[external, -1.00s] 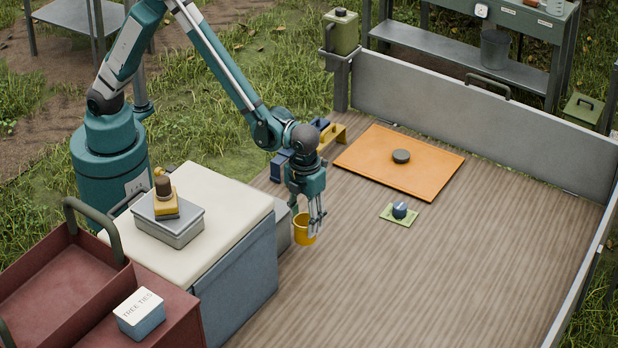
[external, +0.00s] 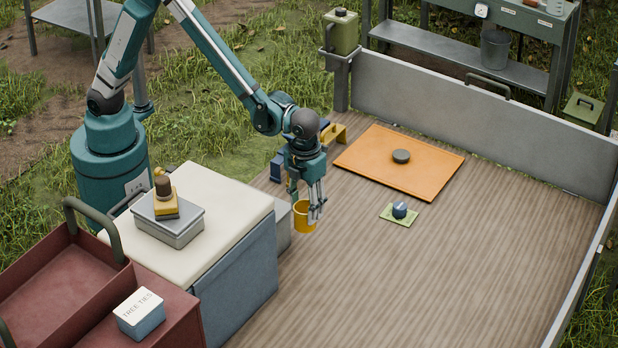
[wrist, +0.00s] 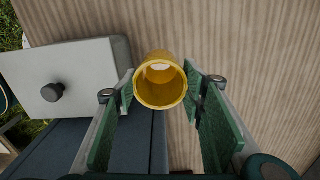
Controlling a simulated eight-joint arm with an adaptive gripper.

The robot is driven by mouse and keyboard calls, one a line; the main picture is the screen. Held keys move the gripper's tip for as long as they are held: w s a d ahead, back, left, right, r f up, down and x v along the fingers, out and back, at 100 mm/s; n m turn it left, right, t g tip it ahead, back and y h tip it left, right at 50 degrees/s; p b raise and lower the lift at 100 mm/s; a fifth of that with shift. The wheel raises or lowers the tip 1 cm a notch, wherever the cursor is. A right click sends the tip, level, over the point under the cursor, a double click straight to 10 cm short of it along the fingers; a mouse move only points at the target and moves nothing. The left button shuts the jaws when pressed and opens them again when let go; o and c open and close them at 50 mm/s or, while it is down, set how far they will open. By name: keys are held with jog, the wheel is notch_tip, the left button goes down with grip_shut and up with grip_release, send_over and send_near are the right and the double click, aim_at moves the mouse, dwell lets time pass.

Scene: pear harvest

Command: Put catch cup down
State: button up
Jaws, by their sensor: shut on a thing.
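The catch cup is a yellow open-topped cup (external: 304,220) beside the pale-topped cabinet, over the wooden deck. My gripper (external: 306,207) points down and is shut on the cup, with fingers on both sides of it. In the wrist view the yellow cup (wrist: 160,99) sits between the green finger pads of my gripper (wrist: 159,88), and I look into its mouth. It looks empty inside except for a pale patch at the bottom. I cannot tell whether its base touches the deck.
An orange mat (external: 430,177) with a dark disc (external: 401,156) lies at the back. A small green plate (external: 391,217) with a dark blue knob is to the right. The deck's right front is clear.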

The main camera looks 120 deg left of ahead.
notch_tip(320, 180, up, 6)
jog(key=s+a+n+p, duration=0.1)
jog(key=s+a+p, duration=0.1)
jog(key=s+a, duration=1.3)
notch_tip(320, 180, down, 11)
jog(key=s+d, duration=0.1)
dwell(0.4)
dwell(0.3)
notch_tip(320, 180, down, 6)
jog(key=b, duration=0.1)
jog(key=shift+b, duration=0.35)
jog(key=shift+f, duration=0.1)
jog(key=shift+f+b, duration=0.5)
jog(key=shift+f, duration=1.35)
